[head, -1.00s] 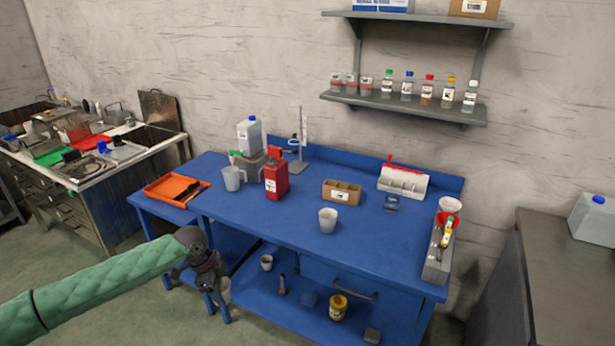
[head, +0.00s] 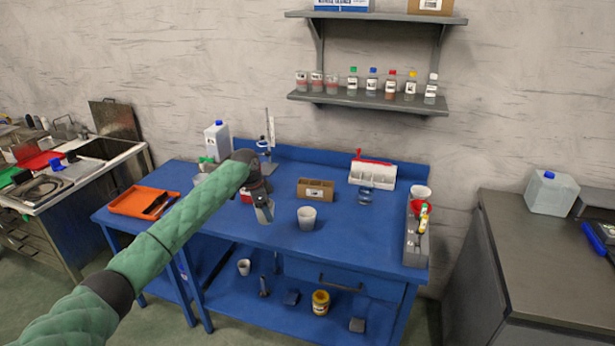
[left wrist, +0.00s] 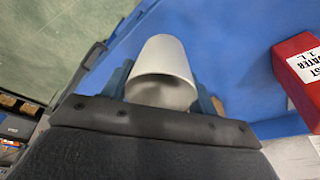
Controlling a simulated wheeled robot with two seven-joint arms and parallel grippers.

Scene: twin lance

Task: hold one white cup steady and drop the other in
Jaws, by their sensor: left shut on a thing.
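My left gripper (head: 264,214) is over the blue table, just left of a white cup (head: 307,217) standing upright on the tabletop. It is shut on another white cup (left wrist: 164,68), which shows clearly between the fingers in the left wrist view, with its open mouth facing the camera. In the head view the held cup is mostly hidden by the gripper, and only a small pale patch shows between the fingers. The gripper is apart from the standing cup. My right gripper is not in view.
A red canister (left wrist: 305,72) stands close to the gripper. A cardboard rack (head: 315,189) is behind the standing cup. An orange tray (head: 130,204) is at the left, a grey rack (head: 414,248) at the right. Free tabletop (head: 355,230) lies right of the standing cup.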

